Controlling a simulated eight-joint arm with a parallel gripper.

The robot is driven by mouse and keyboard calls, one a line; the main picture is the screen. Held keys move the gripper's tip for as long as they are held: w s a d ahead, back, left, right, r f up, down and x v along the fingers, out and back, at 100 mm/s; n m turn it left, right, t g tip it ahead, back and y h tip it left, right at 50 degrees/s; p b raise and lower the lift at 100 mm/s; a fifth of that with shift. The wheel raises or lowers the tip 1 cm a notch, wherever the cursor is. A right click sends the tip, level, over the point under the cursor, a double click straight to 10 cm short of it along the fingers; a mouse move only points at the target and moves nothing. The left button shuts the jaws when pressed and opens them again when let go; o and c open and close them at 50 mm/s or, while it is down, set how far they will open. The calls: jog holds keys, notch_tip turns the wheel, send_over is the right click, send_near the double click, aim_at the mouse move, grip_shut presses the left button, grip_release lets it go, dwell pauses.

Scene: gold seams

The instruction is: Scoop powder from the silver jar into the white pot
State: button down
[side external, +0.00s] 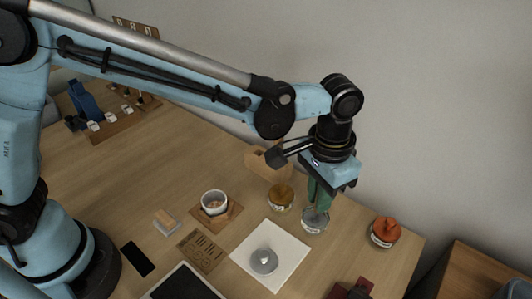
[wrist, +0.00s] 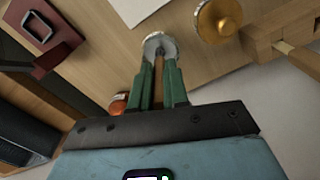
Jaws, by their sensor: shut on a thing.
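The silver jar (side external: 314,221) stands on the table below my gripper, and it also shows in the wrist view (wrist: 158,42). My gripper (side external: 319,192) points down over it with green fingers, which also show in the wrist view (wrist: 160,85). The fingers are shut on a thin brownish handle (wrist: 158,72). The handle reaches towards the jar's mouth; its lower end is hidden, and I cannot tell whether it carries powder. The white pot (side external: 214,207) sits on a wooden square left of the jars, with something brownish inside.
A gold jar (side external: 281,198) stands close left of the silver jar, by a wooden block. An orange-topped jar (side external: 385,232) stands to the right. A grey lid-like piece (side external: 264,261) lies on a white sheet (side external: 292,243) in front. A slotted wooden plate (side external: 202,250) lies further left.

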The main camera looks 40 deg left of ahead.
dwell(0.3)
jog(key=shift+r, duration=3.5)
jog(key=s+a, duration=0.5)
jog(key=a, duration=0.4)
jog(key=s+a, duration=0.5)
jog(key=a, duration=0.4)
jog(key=shift+w+a+f, duration=0.1)
jog(key=shift+w+f, duration=0.05)
jog(key=shift+f, duration=1.85)
jog(key=shift+w+f, duration=0.1)
jog(key=shift+f, duration=1.85)
jog(key=shift+r, duration=2.25)
